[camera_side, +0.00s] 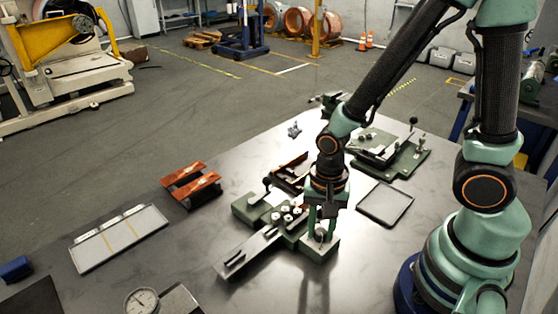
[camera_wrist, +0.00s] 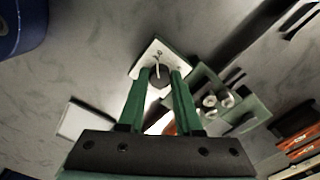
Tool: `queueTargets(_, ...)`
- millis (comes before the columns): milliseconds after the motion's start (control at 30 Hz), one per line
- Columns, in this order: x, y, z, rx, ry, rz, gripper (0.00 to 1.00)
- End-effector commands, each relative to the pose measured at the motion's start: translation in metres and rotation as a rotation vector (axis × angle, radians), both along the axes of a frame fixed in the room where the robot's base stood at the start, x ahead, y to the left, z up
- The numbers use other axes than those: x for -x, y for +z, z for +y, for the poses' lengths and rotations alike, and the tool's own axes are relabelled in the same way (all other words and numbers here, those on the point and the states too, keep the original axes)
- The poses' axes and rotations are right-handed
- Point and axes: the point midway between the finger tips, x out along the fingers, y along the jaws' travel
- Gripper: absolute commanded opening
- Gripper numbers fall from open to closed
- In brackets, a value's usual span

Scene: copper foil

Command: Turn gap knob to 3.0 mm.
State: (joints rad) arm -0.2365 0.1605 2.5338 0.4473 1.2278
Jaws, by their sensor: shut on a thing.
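The gap knob (camera_side: 320,236) is a dark round knob on a green block (camera_side: 318,253) at the near right end of the green machine (camera_side: 270,215). My gripper (camera_side: 321,228) points down over the block with its green fingers on either side of the knob. In the wrist view the knob (camera_wrist: 158,80) sits between the two fingertips of my gripper (camera_wrist: 160,76), which are shut on it. A pale plate (camera_wrist: 160,56) with a thin light pointer lies beneath it. The scale marks are too small to read.
Several white rollers (camera_side: 287,214) stand on the machine just left of my gripper. A shallow tray (camera_side: 385,203) lies to the right and another green device (camera_side: 390,152) behind it. Copper-coloured pieces (camera_side: 190,183) and a white panel (camera_side: 120,237) lie left.

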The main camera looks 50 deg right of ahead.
Motion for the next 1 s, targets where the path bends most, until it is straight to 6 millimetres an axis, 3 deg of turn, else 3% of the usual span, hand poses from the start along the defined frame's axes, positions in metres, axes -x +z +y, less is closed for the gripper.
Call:
queueTargets(300,0.0002,0.0004,-0.0001,0.001,-0.098,0.001,0.0)
queueTargets(767,0.0001,0.0003,-0.0001,0.001,-0.109,0.001,0.0)
queueTargets(800,0.0002,0.0003,-0.0001,0.001,-0.109,0.001,0.41)
queueTargets(867,0.0001,0.0003,-0.0001,0.001,-0.109,0.001,0.63)
queueTargets(1000,0.0001,0.0002,-0.0001,0.001,-0.109,0.001,0.63)
